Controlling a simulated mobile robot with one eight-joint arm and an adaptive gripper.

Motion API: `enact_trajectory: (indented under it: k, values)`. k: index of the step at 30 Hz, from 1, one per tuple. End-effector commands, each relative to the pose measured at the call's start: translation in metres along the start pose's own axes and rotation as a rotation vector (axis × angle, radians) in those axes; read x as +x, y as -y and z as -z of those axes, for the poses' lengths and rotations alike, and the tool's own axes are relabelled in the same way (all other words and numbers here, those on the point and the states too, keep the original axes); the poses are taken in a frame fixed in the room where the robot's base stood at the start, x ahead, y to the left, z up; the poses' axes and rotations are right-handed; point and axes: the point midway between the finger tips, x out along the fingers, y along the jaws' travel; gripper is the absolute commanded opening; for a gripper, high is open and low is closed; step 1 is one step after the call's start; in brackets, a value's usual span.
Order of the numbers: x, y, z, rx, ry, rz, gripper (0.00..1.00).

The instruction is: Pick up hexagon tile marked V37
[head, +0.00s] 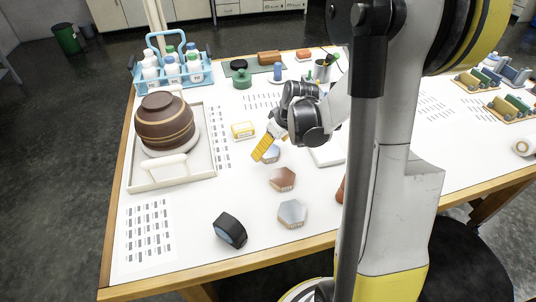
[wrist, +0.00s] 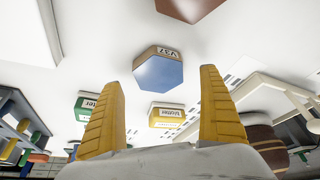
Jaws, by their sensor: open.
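The hexagon tile marked V37 (wrist: 158,72) has a blue-grey top and lies flat on the white table. Its V37 label shows upside down on its side face in the wrist view. In the head view the tile (head: 271,155) is partly hidden by my gripper (head: 263,149). My gripper has yellow fingers, and in the wrist view it (wrist: 156,80) is open and empty. The tile appears between and beyond the two fingertips, apart from both. A brown hexagon tile (head: 283,178) and a pale grey hexagon tile (head: 292,213) lie nearer the front edge.
A yellow labelled box (head: 243,130) lies left of my gripper. A brown pot (head: 165,122) stands in a white tray (head: 140,179) at the left. A black tape-measure-like object (head: 230,229) is near the front edge. A blue bottle rack (head: 160,87) stands at the back left.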

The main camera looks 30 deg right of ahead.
Motion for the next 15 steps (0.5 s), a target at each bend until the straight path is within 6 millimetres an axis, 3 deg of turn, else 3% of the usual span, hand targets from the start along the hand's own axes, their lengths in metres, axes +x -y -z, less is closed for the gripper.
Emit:
enact_trajectory:
  k: [4,11,12,15]
  values:
    - [0.026,0.000,-0.002,0.000,0.000,0.000,0.90]
    - [0.029,0.000,-0.001,0.001,0.000,0.000,0.90]
    - [0.029,0.000,-0.001,0.001,0.000,0.000,0.88]
    - [0.029,0.000,-0.001,0.001,0.000,0.000,0.57]
